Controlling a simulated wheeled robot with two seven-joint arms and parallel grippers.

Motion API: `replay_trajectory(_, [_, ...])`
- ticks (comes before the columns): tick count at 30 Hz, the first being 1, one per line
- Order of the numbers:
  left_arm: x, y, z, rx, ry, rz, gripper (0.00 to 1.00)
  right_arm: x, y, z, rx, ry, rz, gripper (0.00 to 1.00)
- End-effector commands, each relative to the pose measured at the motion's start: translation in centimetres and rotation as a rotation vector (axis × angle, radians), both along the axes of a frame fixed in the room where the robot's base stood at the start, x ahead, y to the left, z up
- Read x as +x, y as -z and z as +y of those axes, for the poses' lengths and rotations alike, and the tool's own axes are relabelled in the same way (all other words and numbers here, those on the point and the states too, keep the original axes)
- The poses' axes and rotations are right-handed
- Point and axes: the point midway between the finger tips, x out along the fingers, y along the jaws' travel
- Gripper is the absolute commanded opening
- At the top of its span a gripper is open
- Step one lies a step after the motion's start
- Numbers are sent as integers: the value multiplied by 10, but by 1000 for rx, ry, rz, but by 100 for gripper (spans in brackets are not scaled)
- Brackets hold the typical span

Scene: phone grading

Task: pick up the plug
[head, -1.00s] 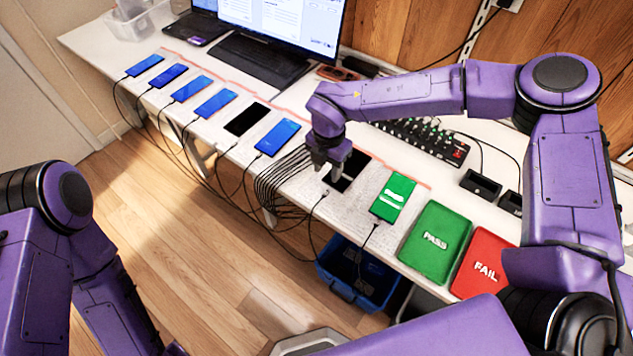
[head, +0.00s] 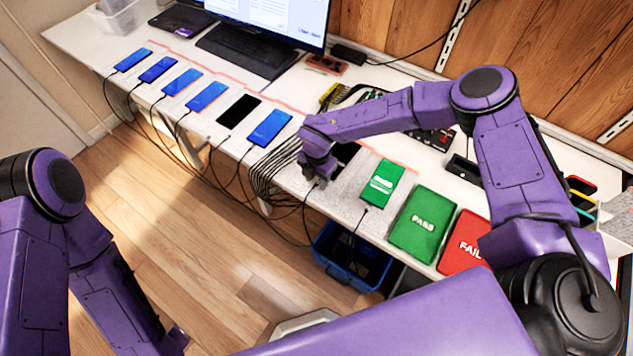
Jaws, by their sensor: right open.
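My right gripper (head: 317,178) is open and points down at the front edge of the table, where a cable's plug (head: 313,185) lies. The plug is small and largely hidden by the fingers; I cannot tell whether they touch it. Just behind the gripper a black phone (head: 347,152) is mostly covered by my right wrist. Only links of my left arm show at the lower left; its gripper does not show.
Several blue-screened phones (head: 207,97) and a black one (head: 238,110) lie to the left. A green-screened phone (head: 382,183), a green PASS tray (head: 421,222) and a red FAIL tray (head: 463,240) lie to the right. A blue bin (head: 340,272) stands below the table.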

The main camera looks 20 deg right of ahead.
Motion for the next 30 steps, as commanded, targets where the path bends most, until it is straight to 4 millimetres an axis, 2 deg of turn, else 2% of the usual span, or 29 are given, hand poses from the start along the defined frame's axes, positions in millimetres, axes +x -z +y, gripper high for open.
replay_trajectory(13, [0, 6, 0, 0, 0, 0, 0, 0, 5, 0, 0, 0, 0, 43])
replay_trajectory(14, [0, 6, 0, 0, 0, 0, 0, 0, 5, 0, 0, 0, 0, 40])
replay_trajectory(15, [0, 6, 0, 0, 0, 0, 0, 0, 4, 0, 0, 0, 0, 27])
replay_trajectory(18, [0, 6, 0, 0, 0, 0, 0, 0, 4, 0, 0, 0, 0, 0])
replay_trajectory(26, [0, 6, 0, 0, 0, 0, 0, 0, 4, 0, 0, 0, 0, 0])
replay_trajectory(30, [0, -4, 0, 0, 0, 0, 0, 0, -6, 0, 1, 0, -1, 0])
